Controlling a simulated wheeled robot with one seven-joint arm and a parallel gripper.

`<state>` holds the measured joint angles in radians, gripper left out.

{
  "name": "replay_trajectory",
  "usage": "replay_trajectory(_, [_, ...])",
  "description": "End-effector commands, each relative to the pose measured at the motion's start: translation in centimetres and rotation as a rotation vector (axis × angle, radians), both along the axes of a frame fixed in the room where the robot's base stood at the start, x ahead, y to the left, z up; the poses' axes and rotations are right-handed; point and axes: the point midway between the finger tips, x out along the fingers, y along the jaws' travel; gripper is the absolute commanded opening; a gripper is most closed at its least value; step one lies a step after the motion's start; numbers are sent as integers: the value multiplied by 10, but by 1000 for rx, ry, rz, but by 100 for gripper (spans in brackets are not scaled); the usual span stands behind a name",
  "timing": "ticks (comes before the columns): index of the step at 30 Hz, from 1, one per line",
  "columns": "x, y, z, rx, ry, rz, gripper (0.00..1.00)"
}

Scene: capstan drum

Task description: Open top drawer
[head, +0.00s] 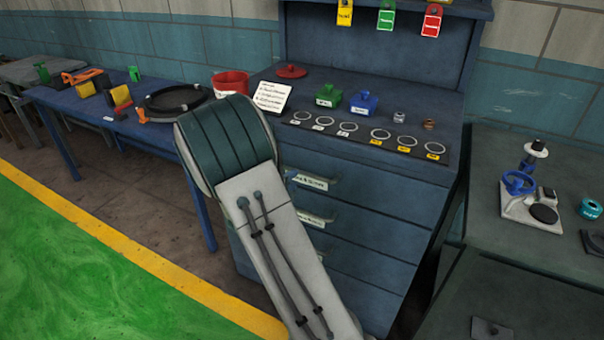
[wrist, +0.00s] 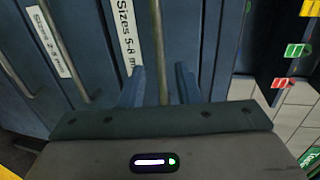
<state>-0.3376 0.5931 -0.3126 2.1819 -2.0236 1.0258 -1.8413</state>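The blue cabinet's top drawer (head: 375,186) looks shut in the head view. Its pale handle and label (head: 310,181) show partly beside my arm, which hides the drawer's left part and my gripper. In the wrist view, the view is turned sideways, and my gripper (wrist: 160,84) is open. Its two blue fingers stand on either side of a metal bar handle (wrist: 156,45), with gaps between the bar and each finger. A label reading "Sizes 5-8 m…" (wrist: 128,35) lies beside this handle. Whether the bar touches the palm cannot be told.
A lower drawer's handle (wrist: 66,55) runs parallel to the left in the wrist view. The cabinet top holds a green block (head: 328,96), a blue block (head: 363,103) and several rings. A blue table (head: 110,118) stands left and a grey bench (head: 545,245) right. Green floor (head: 90,260) is clear.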

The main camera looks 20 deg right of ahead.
Motion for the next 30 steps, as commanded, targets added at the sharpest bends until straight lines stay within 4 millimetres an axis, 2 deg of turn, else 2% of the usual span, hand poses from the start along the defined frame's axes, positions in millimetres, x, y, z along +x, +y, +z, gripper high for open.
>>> replay_trajectory(3, [15, -21, -6, 0, 0, -4, 30])
replay_trajectory(9, [34, -44, -12, 0, -1, -1, 30])
replay_trajectory(15, [42, -54, -14, 1, -1, 0, 30])
replay_trajectory(23, [43, -55, -14, 1, 0, 0, 30])
replay_trajectory(27, [43, -55, -14, 1, -2, 0, 0])
replay_trajectory(30, [43, -55, -14, 2, -1, 0, 0])
